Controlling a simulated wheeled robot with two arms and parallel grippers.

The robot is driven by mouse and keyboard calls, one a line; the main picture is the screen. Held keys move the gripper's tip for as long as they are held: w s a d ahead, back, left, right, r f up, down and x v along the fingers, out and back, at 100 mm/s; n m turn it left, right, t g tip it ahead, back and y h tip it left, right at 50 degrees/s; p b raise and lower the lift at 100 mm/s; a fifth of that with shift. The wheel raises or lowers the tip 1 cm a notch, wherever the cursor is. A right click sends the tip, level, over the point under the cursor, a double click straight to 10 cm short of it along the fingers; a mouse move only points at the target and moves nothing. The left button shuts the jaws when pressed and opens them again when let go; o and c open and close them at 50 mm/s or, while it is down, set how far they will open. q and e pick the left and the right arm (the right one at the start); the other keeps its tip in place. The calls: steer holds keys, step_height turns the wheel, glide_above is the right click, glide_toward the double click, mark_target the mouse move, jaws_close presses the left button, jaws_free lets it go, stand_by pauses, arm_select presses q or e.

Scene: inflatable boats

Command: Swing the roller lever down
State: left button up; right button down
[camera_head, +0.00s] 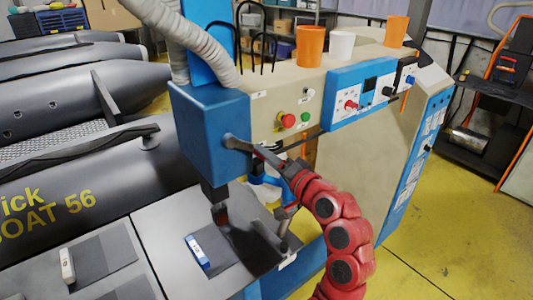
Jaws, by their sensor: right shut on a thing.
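The roller lever (262,152) is a dark bar on the side of the blue machine head (208,125), and it runs to the right and slightly down. My right gripper (286,168), on the red arm, is shut on the lever's outer end; its fingers are partly hidden at this size. The roller (220,214) hangs below the blue head, just above the grey work table (160,215). I cannot tell whether it touches the material there. My left gripper is not in view.
A blue and white object (198,251) lies on a dark patch on the table, and a white one (67,266) lies to the left. Dark inflatable boats (60,100) fill the left. Cups, including an orange one (310,46), stand on the machine. Yellow floor (420,235) is clear at right.

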steer(key=shift+f, duration=0.15)
steer(key=c, duration=0.5)
jaws_free()
steer(key=p+v, duration=1.2)
steer(key=v, duration=0.5)
steer(key=shift+s+d, duration=0.1)
steer(key=shift+s, duration=0.05)
